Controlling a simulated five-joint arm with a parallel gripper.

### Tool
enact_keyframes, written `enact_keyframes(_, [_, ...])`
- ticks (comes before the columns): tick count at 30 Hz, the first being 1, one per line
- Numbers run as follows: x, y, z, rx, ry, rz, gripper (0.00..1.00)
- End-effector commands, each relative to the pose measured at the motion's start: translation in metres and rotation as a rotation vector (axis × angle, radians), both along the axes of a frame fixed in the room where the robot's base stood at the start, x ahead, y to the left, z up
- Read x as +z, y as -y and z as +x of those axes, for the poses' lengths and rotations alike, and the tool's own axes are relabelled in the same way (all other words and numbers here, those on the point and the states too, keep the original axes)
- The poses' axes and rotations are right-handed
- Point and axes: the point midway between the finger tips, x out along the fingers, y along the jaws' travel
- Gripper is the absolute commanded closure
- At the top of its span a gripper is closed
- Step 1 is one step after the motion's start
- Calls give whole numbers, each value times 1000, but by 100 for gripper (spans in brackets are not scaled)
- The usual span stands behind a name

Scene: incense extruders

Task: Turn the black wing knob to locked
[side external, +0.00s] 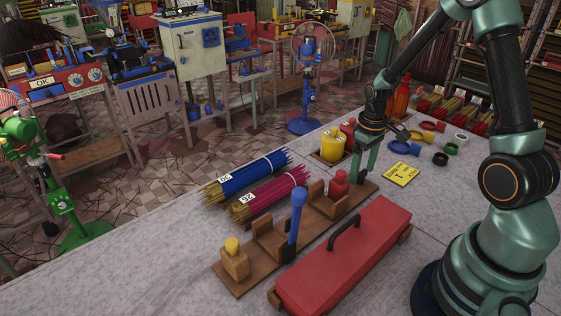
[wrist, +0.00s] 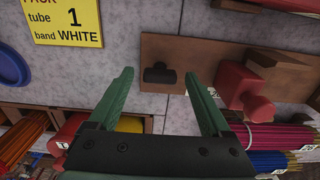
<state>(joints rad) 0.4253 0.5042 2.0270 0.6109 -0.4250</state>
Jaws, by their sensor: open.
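The black wing knob (wrist: 159,74) sits near the end of a wooden board (wrist: 190,52) in the wrist view, its bar lying roughly left to right in the picture. My gripper (wrist: 160,74) is open, with its green fingers apart on either side of the knob and nothing held. In the side view my gripper (side external: 364,168) points down over the far end of the board (side external: 228,277); I cannot make out the knob there.
A red block (wrist: 240,85) stands on the board right of my gripper. A yellow card (side external: 401,173) lies beside the board. Blue incense bundles (side external: 248,174) and magenta ones (side external: 272,190) lie on one side, a red lidded case (side external: 345,260) on the other.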

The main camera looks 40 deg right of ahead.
Motion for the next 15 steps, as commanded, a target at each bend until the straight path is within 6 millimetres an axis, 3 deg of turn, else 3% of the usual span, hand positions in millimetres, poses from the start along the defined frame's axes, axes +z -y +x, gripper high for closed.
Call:
enact_keyframes(4, [0, 0, 0, 0, 1, 0, 18])
enact_keyframes(5, [0, 0, 0, 0, 1, 0, 21])
enact_keyframes(11, [0, 0, 0, 0, 1, 0, 98])
enact_keyframes(15, [0, 0, 0, -3, 1, 0, 100])
